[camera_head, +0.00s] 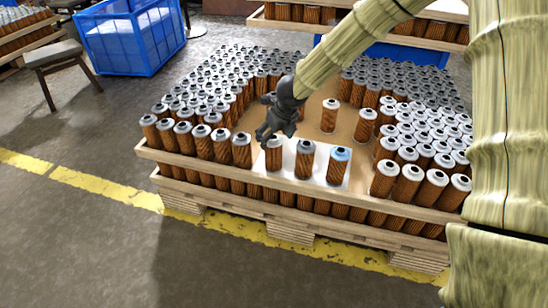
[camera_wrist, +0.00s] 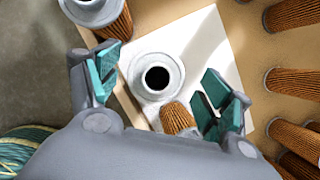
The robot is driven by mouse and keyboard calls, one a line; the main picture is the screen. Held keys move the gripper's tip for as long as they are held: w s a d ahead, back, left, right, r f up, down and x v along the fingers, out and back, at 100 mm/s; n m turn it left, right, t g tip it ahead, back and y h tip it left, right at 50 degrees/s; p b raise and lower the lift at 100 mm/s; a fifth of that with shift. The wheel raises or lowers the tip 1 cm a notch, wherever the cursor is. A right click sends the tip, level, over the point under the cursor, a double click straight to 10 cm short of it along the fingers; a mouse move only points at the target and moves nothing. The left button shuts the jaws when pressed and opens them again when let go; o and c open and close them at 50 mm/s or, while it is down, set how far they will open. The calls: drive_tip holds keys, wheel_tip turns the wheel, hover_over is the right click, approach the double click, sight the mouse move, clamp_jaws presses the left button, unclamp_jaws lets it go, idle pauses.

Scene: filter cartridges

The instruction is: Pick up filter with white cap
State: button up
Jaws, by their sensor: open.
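My gripper (camera_head: 275,132) is open above the left one of three filters on a white sheet. In the wrist view my gripper (camera_wrist: 161,88) has its teal-padded fingers apart, on either side of a filter with a pale white-grey cap (camera_wrist: 178,118). That filter (camera_head: 274,158) has brown pleats and stands upright; my gripper partly covers its cap. The middle filter (camera_head: 305,162) has a darker grey cap. The right filter (camera_head: 338,169) has a light blue cap.
The white sheet (camera_head: 325,183) lies on a brown layer of a wooden-framed pallet. Filters with grey caps (camera_head: 241,153) stand close on the left; white-capped filters (camera_head: 407,187) crowd the right. Two lone filters (camera_head: 329,119) stand behind the sheet. A blue crate (camera_head: 125,45) is at the back left.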

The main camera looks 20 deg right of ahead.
drive_tip(key=shift+s+b+x, duration=0.15)
drive_tip(key=shift+b+x, duration=0.8)
drive_tip(key=shift+x, duration=0.6)
drive_tip(key=shift+s+b+x, duration=0.15)
drive_tip(key=shift+b+x, duration=0.8)
drive_tip(key=shift+x, duration=0.55)
drive_tip(key=shift+c, duration=0.5)
drive_tip(key=c, duration=1.1)
